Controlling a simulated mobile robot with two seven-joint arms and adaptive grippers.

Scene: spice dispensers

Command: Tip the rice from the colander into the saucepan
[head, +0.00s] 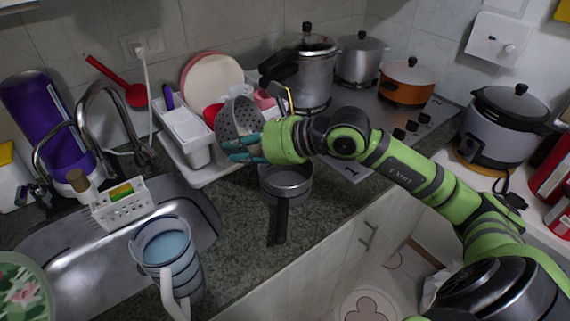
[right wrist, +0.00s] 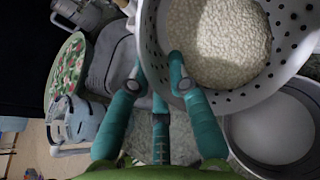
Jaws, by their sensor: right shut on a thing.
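The grey perforated colander (head: 238,117) is held up, tilted, above the counter, just behind and left of the saucepan. In the right wrist view the colander (right wrist: 292,30) has rice (right wrist: 215,40) inside it. My right gripper (head: 240,149) is shut on the colander's near rim, and its teal fingers show in the right wrist view (right wrist: 175,75). The dark saucepan (head: 287,180) stands on the counter below, its handle toward the front. In the right wrist view the saucepan (right wrist: 270,130) is partly hidden by the colander, and I see no rice in it. My left gripper is not in view.
A sink (head: 90,270) with a tap and a striped jug (head: 165,250) are at the left. A pressure cooker (head: 308,75) and other pots are on the stove. Bare counter (head: 240,225) lies left of the saucepan's handle.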

